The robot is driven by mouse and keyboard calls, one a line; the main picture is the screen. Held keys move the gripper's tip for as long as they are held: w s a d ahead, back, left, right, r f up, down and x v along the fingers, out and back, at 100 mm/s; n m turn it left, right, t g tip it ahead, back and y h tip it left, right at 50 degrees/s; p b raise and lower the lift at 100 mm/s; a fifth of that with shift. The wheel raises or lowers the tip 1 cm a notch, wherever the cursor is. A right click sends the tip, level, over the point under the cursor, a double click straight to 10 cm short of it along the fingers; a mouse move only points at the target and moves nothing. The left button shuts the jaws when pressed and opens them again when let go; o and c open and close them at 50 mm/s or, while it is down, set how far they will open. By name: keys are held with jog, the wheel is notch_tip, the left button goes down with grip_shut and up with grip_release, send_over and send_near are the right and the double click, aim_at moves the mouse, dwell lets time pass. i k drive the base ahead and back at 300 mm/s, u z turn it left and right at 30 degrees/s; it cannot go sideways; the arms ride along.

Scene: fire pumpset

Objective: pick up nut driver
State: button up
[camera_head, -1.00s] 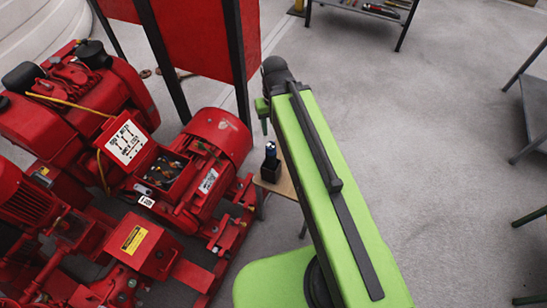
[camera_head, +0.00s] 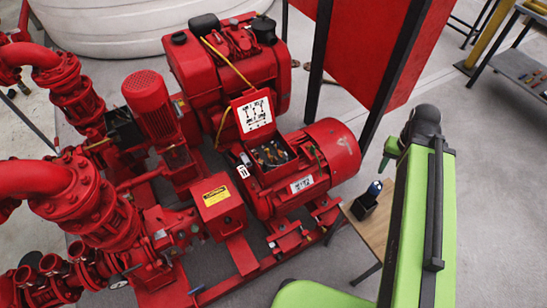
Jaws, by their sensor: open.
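A small blue-topped item (camera_head: 374,187), which may be the nut driver, stands upright in a black holder (camera_head: 364,206). Its lower part is hidden inside the holder. The holder stands on a small wooden table (camera_head: 371,230), partly covered by my green arm. My gripper (camera_head: 384,163) shows only as a small green part hanging from the dark arm end, above and slightly right of the blue item in the picture. It is open and apart from the item. Most of it is hidden behind the arm.
The red pumpset with its motor (camera_head: 318,160) and open terminal box (camera_head: 271,157) stands just left of the table. A red panel (camera_head: 362,40) on black posts rises behind. A grey metal table (camera_head: 520,62) is at the upper right. Floor is clear at the right.

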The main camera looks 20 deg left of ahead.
aim_at(372, 193)
jog(key=u, duration=1.95)
jog(key=k, duration=0.65)
jog(key=u, duration=0.9)
jog(key=k, duration=0.9)
jog(key=z, duration=0.15)
jog(key=i, duration=0.85)
jog(key=u, duration=0.05)
